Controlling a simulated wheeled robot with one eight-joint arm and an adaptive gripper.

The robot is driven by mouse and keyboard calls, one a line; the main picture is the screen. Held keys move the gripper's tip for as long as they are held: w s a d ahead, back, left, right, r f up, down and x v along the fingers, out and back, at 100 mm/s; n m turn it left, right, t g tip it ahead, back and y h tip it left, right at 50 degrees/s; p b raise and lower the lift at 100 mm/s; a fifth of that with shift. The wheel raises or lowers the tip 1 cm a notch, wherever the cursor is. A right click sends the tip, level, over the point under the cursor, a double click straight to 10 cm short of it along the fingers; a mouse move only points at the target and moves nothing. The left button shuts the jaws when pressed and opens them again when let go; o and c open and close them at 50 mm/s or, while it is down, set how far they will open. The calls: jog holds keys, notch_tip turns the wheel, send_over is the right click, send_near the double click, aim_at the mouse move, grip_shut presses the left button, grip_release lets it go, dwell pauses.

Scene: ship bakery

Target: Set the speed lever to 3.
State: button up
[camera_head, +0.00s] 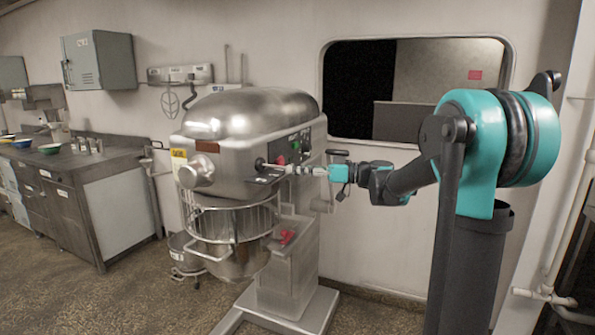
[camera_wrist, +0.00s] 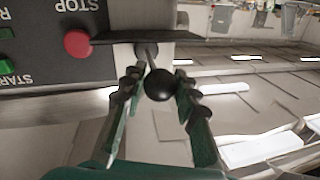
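The stand mixer (camera_head: 245,120) is a large steel machine in the middle of the head view. In the wrist view, the speed lever (camera_wrist: 159,85) shows as a round black knob on a short metal stem. My gripper (camera_wrist: 160,76) has its two green fingers on either side of the knob, spread apart, and I cannot tell whether either touches it. In the head view my gripper (camera_head: 300,170) reaches in from the right to the mixer's side. The lever's number marks are not readable, so its setting cannot be told.
A red stop button (camera_wrist: 78,43) and green buttons sit on the dark control panel (camera_wrist: 50,75) beside the lever. A dark flat bar crosses behind the stem. The bowl guard (camera_head: 232,220) is below the mixer head. A counter (camera_head: 110,185) stands left, with open floor between.

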grip_shut()
jog(key=shift+s, duration=0.1)
jog(key=s+a+m+t+h, duration=0.3)
jog(key=s+m+t, duration=0.2)
jog(key=t, duration=0.3)
jog(key=shift+s+a+m, duration=0.15)
jog(key=shift+a+m, duration=0.15)
jog(key=shift+a, duration=0.05)
jog(key=shift+h, duration=0.3)
jog(key=o, duration=0.8)
grip_release()
jog(key=shift+c, duration=0.2)
jog(key=shift+s, duration=0.1)
jog(key=v, duration=1.2)
